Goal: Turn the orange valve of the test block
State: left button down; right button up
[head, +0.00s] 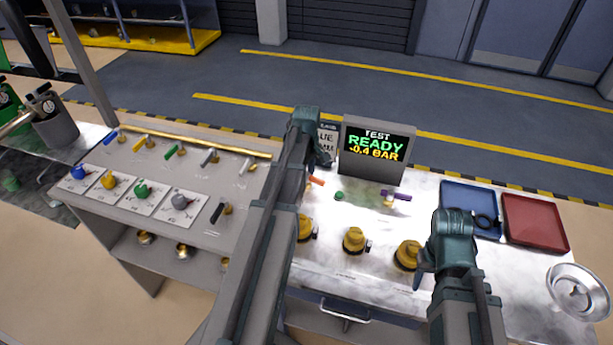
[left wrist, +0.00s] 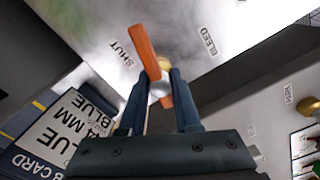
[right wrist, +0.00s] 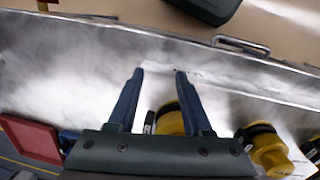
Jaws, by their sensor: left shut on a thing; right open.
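The orange valve (head: 316,181) is a lever handle on the test block, partly hidden behind my left arm in the head view. In the left wrist view the orange lever (left wrist: 146,50) lies slantwise on a brass stem, its far end near the printed word SHUT; the word BLEED is to its right. My left gripper (left wrist: 158,88) is shut on the lever near its middle, one finger on each side. My right gripper (right wrist: 155,72) is open and empty above the metal bench top, beside yellow round fittings.
A display (head: 376,150) behind the valves reads TEST READY -0.4 BAR. A green knob (head: 339,196) and a purple lever (head: 398,197) are right of the orange one. Yellow fittings (head: 354,240) line the front. Blue (head: 466,197) and red (head: 536,222) trays are at right.

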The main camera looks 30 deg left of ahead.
pick_arm(q)
jog(key=m, duration=1.1)
jog(key=shift+m, duration=1.9)
jog(key=c, duration=0.6)
grip_release()
